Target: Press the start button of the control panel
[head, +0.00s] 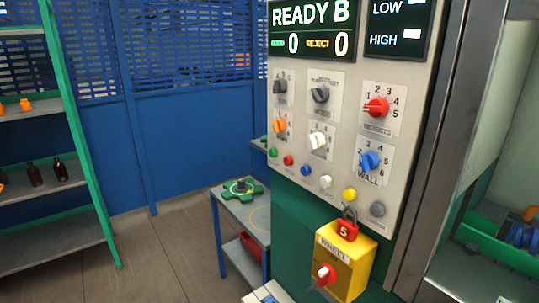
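The control panel (343,105) is a light grey board on a green cabinet, in the right half of the head view. Its screen reads "READY B" with two zeros. A slanting row of buttons runs along its lower part: green (273,153), red (288,160), blue (306,170), white (326,182), yellow (349,194) and grey (377,209). Their labels are too small to read, so I cannot tell by text which is start. Several selector knobs sit above them, including a red one (376,108). Neither of my grippers is in view.
A yellow box (346,262) with a red-and-white knob and red padlock (347,227) juts out below the panel. A small table (228,212) with a green part (237,189) stands left of the cabinet. Shelves with brown bottles (60,169) stand far left. Floor between is clear.

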